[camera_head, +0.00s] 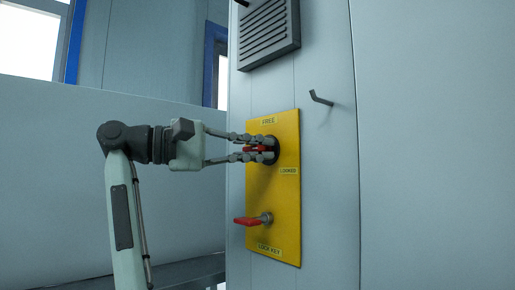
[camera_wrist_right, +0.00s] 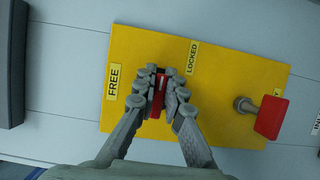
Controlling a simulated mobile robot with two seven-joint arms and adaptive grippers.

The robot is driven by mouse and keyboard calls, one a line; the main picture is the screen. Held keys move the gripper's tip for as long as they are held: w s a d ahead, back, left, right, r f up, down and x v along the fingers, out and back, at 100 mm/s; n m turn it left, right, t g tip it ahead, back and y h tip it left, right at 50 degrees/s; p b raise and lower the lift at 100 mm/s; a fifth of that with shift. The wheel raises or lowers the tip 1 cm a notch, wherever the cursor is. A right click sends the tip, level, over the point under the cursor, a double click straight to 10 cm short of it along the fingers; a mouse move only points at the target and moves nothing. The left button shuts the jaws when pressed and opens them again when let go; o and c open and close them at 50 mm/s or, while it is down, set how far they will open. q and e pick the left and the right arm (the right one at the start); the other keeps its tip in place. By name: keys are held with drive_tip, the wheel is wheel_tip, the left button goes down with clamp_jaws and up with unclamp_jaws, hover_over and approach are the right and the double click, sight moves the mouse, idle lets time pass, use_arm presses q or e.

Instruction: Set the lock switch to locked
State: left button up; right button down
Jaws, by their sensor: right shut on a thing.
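The yellow panel (camera_head: 262,195) carries the lock switch (camera_head: 255,149), a dark round knob with a red handle, between a FREE label (camera_head: 268,121) above and a LOCKED label (camera_head: 288,170) at lower right. My right gripper (camera_head: 262,149) reaches in from the left, its fingers above and below the handle, shut on it. In the wrist view the red handle (camera_wrist_right: 161,82) with a white mark sits between the fingertips, its long side nearly upright in that picture, with FREE to its left and LOCKED to its upper right. The fingers hide much of the knob. My left gripper is out of view.
A red lock key (camera_head: 247,220) sticks out of the lower panel above a LOCK KEY label (camera_head: 269,248). A dark hook (camera_head: 320,98) juts from the wall at right. A grey vent (camera_head: 269,35) is above. The space left of the panel is open.

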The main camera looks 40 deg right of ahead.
drive_tip(key=c, duration=1.6)
unclamp_jaws()
drive_tip(key=v, duration=1.2)
